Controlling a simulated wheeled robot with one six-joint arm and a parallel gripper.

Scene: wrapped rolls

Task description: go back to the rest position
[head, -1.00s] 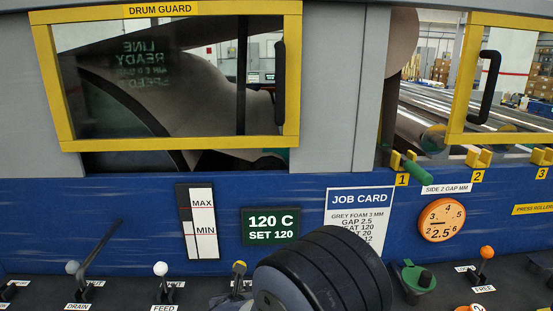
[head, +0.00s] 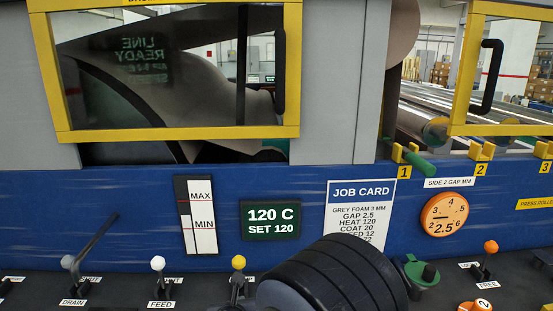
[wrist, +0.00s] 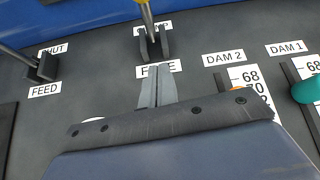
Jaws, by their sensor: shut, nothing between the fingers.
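My gripper (wrist: 154,72) is shut and empty in the wrist view. Its narrow grey fingertips lie in front of a white label on the dark console and hide part of it. In the head view my black ridged arm link fills the bottom middle, and my fingers are hidden there. The yellow-knobbed lever (head: 238,263) shows just left of the arm.
The console holds a white-knobbed FEED lever (head: 157,264), a DRAIN lever (head: 70,263), an orange-knobbed lever (head: 490,247) and a green cup-like part (head: 418,273). A teal knob (wrist: 306,90) is at right by DAM 1. The blue panel with job card (head: 360,205) rises behind.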

